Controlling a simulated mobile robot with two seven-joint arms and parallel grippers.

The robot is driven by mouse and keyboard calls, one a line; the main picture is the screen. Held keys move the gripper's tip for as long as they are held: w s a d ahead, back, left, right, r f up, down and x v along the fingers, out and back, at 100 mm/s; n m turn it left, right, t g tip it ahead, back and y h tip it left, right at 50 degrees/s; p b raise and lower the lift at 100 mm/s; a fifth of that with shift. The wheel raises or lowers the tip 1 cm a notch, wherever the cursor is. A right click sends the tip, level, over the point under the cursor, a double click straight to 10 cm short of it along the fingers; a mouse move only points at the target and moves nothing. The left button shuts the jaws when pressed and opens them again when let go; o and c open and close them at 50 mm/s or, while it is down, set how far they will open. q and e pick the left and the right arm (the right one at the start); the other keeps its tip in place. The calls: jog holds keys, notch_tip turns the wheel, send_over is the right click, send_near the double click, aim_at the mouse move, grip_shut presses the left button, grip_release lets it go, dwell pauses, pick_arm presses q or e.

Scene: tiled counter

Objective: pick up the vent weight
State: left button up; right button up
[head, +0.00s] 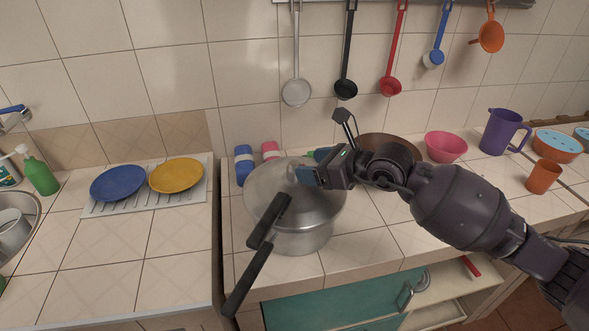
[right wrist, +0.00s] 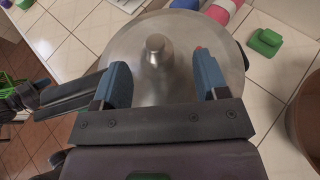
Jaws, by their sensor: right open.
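The vent weight (right wrist: 155,47) is a small metal knob standing on the round lid of the pressure cooker in the right wrist view. My right gripper (head: 306,176) is over the lid, open and empty. In the right wrist view its blue fingers (right wrist: 163,78) are spread to either side, with the vent weight ahead of the gap between them. My left gripper is not in view.
Blue (head: 243,165) and pink (head: 270,151) bottles stand behind the cooker. A green item (right wrist: 265,42) lies near it. A brown pan (head: 385,139) and pink bowl (head: 446,146) are to the right. Blue (head: 118,183) and yellow (head: 177,175) plates sit left. Utensils hang above.

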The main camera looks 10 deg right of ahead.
aim_at(293, 166)
jog(key=shift+p+x, duration=0.45)
jog(key=shift+x, duration=2.4)
jog(key=shift+s+a+f, duration=0.15)
jog(key=c, duration=1)
